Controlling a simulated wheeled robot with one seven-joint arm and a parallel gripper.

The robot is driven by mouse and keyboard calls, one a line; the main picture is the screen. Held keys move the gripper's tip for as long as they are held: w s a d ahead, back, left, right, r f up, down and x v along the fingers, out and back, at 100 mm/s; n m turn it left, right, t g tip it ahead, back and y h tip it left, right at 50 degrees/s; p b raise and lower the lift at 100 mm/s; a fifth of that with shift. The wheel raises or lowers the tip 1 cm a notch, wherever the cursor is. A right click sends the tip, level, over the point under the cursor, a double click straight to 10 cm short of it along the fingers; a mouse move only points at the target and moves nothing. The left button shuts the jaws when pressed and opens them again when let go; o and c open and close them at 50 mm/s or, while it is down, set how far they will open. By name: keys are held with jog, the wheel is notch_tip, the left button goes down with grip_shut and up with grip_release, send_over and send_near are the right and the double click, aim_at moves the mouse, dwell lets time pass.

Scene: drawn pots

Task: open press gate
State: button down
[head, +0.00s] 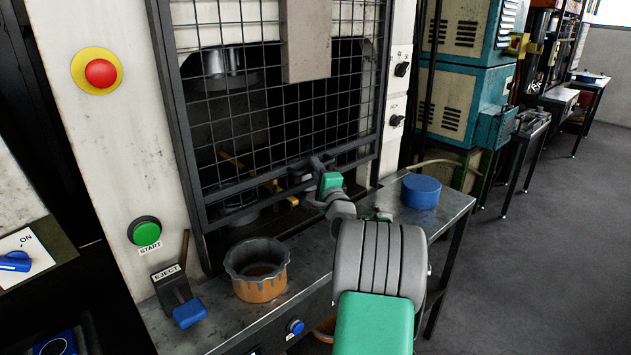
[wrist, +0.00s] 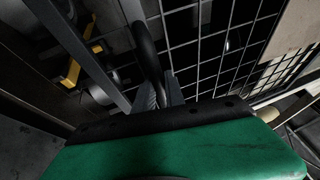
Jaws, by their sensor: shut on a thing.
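The press gate (head: 250,110) is a dark wire-mesh panel in a dark frame on the front of the pale press. Its lower bar runs across the opening, with a dark gap beneath it. My gripper (head: 318,166) is at the right part of this lower bar. In the wrist view the gate mesh (wrist: 215,55) fills the upper right, and a dark curved handle (wrist: 147,50) runs down to my gripper (wrist: 162,95). My gripper is shut on this handle; the exact grip is partly hidden by my wrist.
An orange-brown pot (head: 261,285) with a dark fluted rim and a blue round block (head: 421,191) stand on the metal bench (head: 440,215). An eject lever (head: 178,290), a green start button (head: 145,231) and a red stop button (head: 100,73) are at left. Open floor lies right.

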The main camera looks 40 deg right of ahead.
notch_tip(320, 180, up, 27)
jog(key=p, duration=0.9)
jog(key=shift+r+p, duration=0.2)
jog(key=shift+p, duration=0.2)
jog(key=c, duration=1.4)
grip_release()
jog(key=shift+f, duration=0.1)
jog(key=b, duration=0.3)
send_near(309, 62)
jog(key=v, duration=0.3)
